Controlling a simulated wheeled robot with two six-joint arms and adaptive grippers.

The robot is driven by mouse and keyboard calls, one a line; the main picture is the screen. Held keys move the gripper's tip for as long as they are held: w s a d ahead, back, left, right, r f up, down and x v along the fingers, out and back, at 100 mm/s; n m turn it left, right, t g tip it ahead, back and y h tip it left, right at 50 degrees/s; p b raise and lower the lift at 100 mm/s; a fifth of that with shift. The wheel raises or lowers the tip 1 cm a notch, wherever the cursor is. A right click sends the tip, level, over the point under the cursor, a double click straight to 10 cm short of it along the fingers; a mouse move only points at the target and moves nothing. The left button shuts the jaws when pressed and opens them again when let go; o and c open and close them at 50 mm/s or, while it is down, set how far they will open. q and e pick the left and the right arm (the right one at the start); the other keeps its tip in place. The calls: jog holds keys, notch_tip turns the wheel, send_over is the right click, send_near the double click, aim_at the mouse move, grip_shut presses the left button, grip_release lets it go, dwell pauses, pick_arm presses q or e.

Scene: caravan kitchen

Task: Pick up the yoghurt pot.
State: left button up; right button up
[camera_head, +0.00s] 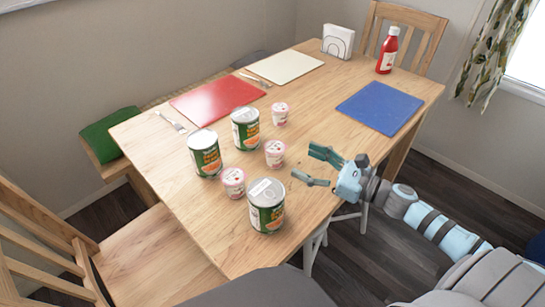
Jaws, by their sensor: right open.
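Three small white and pink yoghurt pots stand upright on the wooden table (335,110). One yoghurt pot (280,114) is furthest back, one yoghurt pot (274,154) is in the middle, and one yoghurt pot (233,183) is nearer the front left. My right gripper (314,168) is open and empty, to the right of the middle pot, with its fingers pointing left toward the pots. It is apart from them. My left gripper is not in view.
Three green tins stand among the pots: a front tin (266,207), a left tin (204,154) and a back tin (246,130). A red mat (217,101), a white mat (285,67), a blue mat (380,107), a ketchup bottle (387,50) and a napkin holder (338,41) lie further back.

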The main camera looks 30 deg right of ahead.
aim_at(274, 146)
jog(key=p+x, duration=0.1)
jog(key=x, duration=0.3)
jog(key=shift+w+r, duration=0.1)
jog(key=shift+w, duration=0.1)
jog(key=x, duration=0.6)
jog(key=shift+s+a+p, duration=0.1)
jog(key=shift+p, duration=0.3)
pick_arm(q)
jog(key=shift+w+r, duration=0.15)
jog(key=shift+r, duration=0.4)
pick_arm(e)
jog(key=c, duration=1.3)
